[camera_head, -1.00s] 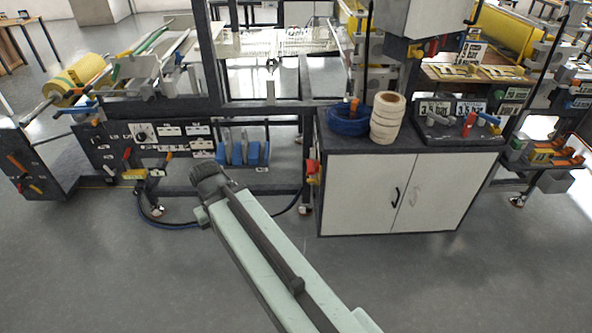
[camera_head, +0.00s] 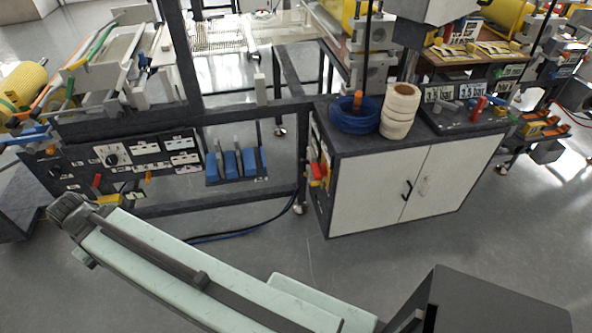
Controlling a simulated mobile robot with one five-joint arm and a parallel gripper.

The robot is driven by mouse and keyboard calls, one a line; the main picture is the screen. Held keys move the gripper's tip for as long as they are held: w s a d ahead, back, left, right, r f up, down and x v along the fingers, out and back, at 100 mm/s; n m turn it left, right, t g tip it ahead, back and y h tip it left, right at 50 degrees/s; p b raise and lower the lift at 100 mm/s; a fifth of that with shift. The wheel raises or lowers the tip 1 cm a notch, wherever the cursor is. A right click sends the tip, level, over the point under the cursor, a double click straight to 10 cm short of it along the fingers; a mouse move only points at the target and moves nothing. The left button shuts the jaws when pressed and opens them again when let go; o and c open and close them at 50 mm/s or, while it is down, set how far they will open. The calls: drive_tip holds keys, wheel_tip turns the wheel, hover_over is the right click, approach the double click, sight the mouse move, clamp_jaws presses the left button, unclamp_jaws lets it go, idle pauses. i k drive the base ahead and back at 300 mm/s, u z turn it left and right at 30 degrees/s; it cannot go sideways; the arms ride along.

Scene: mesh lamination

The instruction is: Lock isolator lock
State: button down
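A red and yellow fitting (camera_head: 319,174) sits on the left side of the grey and white cabinet. It may be the isolator, but it is too small to tell, and I cannot make out a separate lock on it. My pale green arm crosses the lower part of the view, and its dark far joint lies at the left, in front of the machine's control panel (camera_head: 121,161). The arm end is well left of the red and yellow fitting and apart from it. I cannot see my gripper's fingers.
The cabinet (camera_head: 379,190) carries a blue coil (camera_head: 352,119) and a stack of cream rolls (camera_head: 399,112). Blue pedals (camera_head: 238,163) sit under the machine frame. A hose runs along the floor to its right. Grey floor in front of the cabinet is clear.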

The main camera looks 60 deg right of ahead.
sight(316, 183)
drive_tip(key=z, duration=0.4)
drive_tip(key=i, duration=1.35)
drive_tip(key=z, duration=0.8)
drive_tip(key=k, duration=0.85)
drive_tip(key=z, duration=0.15)
drive_tip(key=i, duration=0.9)
drive_tip(key=u, duration=0.1)
